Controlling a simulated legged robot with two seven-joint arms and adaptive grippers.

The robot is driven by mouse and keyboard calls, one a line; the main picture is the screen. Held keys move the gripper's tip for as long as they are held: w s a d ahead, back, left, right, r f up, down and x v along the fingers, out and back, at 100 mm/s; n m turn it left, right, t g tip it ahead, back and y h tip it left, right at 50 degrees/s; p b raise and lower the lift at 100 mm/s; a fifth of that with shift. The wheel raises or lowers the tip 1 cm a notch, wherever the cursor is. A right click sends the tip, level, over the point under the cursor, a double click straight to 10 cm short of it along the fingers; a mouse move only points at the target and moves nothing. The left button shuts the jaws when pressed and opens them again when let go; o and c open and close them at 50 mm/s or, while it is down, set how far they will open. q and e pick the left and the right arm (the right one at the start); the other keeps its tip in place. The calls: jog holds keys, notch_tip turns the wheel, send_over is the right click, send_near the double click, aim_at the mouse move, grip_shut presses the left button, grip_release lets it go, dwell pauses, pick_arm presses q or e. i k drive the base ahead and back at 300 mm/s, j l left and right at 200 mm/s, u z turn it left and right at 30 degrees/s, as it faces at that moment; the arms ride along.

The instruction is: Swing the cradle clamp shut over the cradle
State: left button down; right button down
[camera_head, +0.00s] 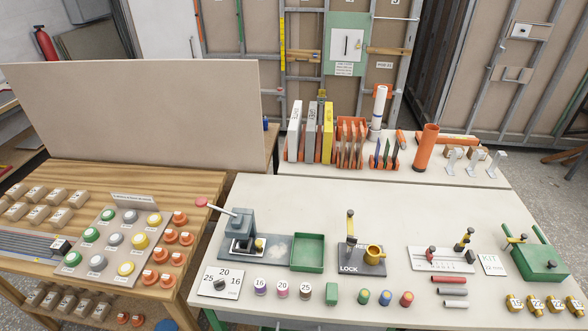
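No part is labelled as the cradle, and I cannot tell for sure which fixture it is. At the right of the white table, a green block fixture (541,264) has a green bar (543,236) standing up at a slant, apart from the block's top, and a small yellow-and-dark handle (516,239) at its left. Neither of my grippers shows in the head view.
Left of the LOCK plate are a lever press (240,235) and a green tray (307,253). A white plate with small clamps (440,261) lies to its right. Coloured plugs, rods and brass fittings (534,304) line the front edge. An upright board (140,115) stands behind the wooden table.

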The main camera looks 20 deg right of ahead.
aim_at(350, 212)
jog(key=z, duration=1.3)
